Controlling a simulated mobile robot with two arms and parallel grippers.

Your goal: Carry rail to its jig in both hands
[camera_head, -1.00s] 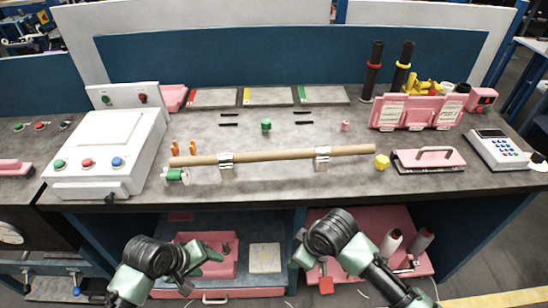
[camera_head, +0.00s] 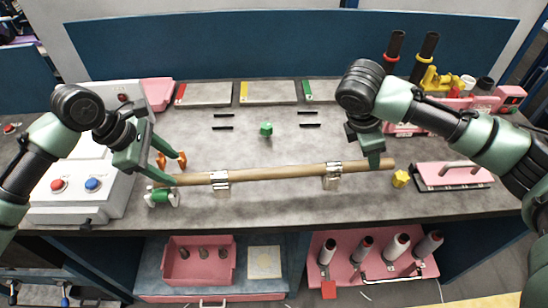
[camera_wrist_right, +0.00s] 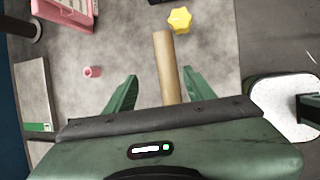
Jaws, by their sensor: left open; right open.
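The rail looks to be the long tan wooden rod (camera_head: 277,172) lying left to right across two silver metal holders (camera_head: 220,182) near the table's front. My left gripper (camera_head: 158,165) is open at the rod's left end, in front of the orange clips. My right gripper (camera_head: 376,158) is over the rod's right end and partly hides it. The right wrist view shows the right gripper (camera_wrist_right: 158,92) open, with the rod (camera_wrist_right: 167,62) between the lines of its fingers. Contact cannot be told. Which thing is the jig is unclear; short black slots (camera_head: 310,125) lie behind the rod.
A green spool (camera_head: 161,196) lies by the rod's left end. A yellow knob (camera_head: 400,178) and a pink handled plate (camera_head: 453,175) are at its right. A green piece (camera_head: 266,129) stands behind it. The white control box (camera_head: 85,185) is at the left. The table middle is mostly clear.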

